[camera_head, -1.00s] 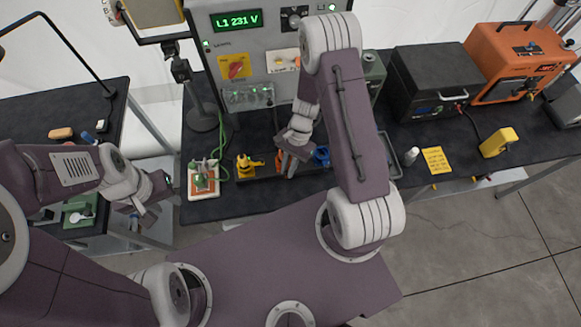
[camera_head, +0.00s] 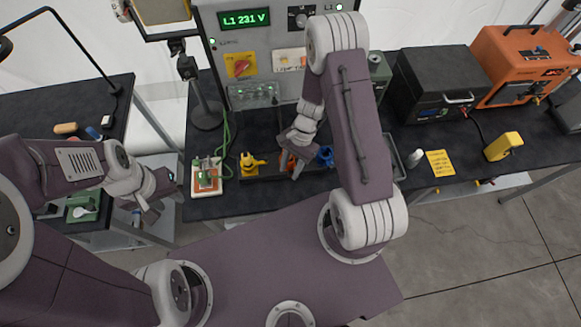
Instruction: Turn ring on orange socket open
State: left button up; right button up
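The orange socket (camera_head: 291,161) stands in a dark holder between a yellow socket (camera_head: 251,165) and a blue socket (camera_head: 324,156). My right gripper (camera_head: 291,168) is down at the orange socket, with its fingers on either side of the orange part. The fingers look spread, but I cannot tell whether they touch it. The ring and its turned position are mostly hidden by the gripper. My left gripper (camera_head: 163,194) hangs at the left, over the gap between the two tables, empty with its fingers apart.
A grey panel (camera_head: 275,45) with a green display reading "L1 231 V" stands behind. A small board (camera_head: 207,176) with green wires lies left of the yellow socket. A black case (camera_head: 435,80), an orange machine (camera_head: 520,62) and a yellow note (camera_head: 440,163) are to the right.

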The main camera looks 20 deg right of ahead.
jog(key=shift+w+d+r, duration=0.15)
jog(key=shift+d+r, duration=0.05)
jog(key=shift+r, duration=0.1)
jog(key=v, duration=0.8)
jog(key=shift+r+b, duration=0.25)
jog(key=shift+b, duration=0.15)
jog(key=s+n+t+h+b, duration=0.3)
jog(key=s+n+b, duration=0.3)
jog(key=n, duration=0.5)
jog(key=shift+a+r+n+t+h+b, duration=0.3)
jog(key=shift+a+r+h+b, duration=0.05)
jog(key=shift+a+h, duration=0.1)
